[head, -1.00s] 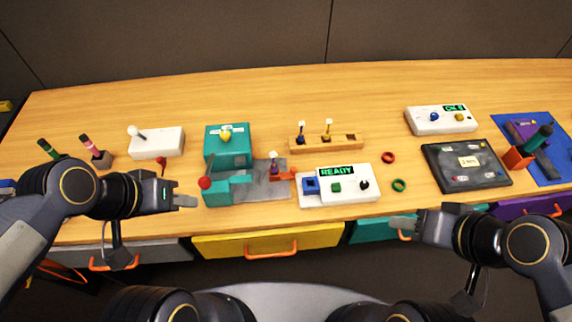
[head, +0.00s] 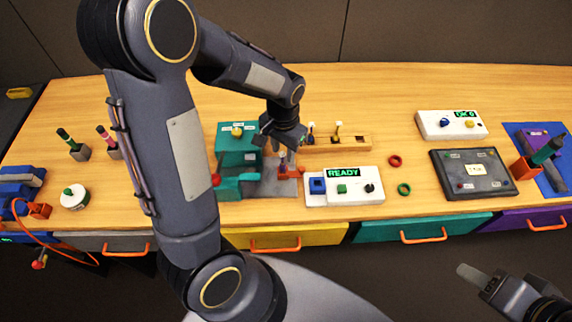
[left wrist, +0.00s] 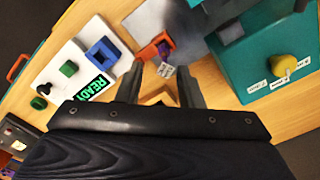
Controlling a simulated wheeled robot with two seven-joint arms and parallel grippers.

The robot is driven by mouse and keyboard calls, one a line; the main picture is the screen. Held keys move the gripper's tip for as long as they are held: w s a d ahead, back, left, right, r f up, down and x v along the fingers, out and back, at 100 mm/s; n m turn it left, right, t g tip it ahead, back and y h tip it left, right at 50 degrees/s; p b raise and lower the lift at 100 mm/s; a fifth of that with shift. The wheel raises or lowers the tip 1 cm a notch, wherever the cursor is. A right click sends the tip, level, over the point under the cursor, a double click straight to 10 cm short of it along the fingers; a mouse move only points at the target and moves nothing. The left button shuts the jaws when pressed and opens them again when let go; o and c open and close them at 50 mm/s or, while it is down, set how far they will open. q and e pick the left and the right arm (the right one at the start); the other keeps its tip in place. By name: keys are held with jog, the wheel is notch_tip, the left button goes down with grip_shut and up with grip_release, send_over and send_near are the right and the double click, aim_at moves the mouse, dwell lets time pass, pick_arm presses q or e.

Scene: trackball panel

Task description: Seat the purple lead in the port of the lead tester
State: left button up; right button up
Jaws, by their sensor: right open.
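The lead tester (head: 352,199) is a white box with a lit READY display, a green button and a black knob. Its blue square port (head: 317,186) is at its left end and also shows in the left wrist view (left wrist: 102,52). The purple lead (left wrist: 164,50), with a white tag, stands in an orange holder (head: 290,172) left of the tester. My left gripper (head: 284,150) is above this lead, pointing down. In the left wrist view its fingers are apart, with the lead's tag seen between them; no grip shows. My right gripper (head: 468,272) is open and empty, in front of the table.
A teal machine (head: 238,150) stands close left of the holder on a grey plate (head: 262,188). A wooden rack (head: 358,142) with two tagged leads is behind. Red (head: 395,161) and green (head: 404,189) rings lie right of the tester. A dark panel (head: 473,190) is farther right.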

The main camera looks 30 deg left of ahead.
aim_at(282, 154)
pick_arm(q)
jog(key=f, duration=0.4)
jog(key=shift+w+a+f+p, duration=0.25)
jog(key=shift+a+f+p, duration=0.05)
jog(key=shift+p, duration=0.1)
grip_shut()
jog(key=shift+r, duration=0.15)
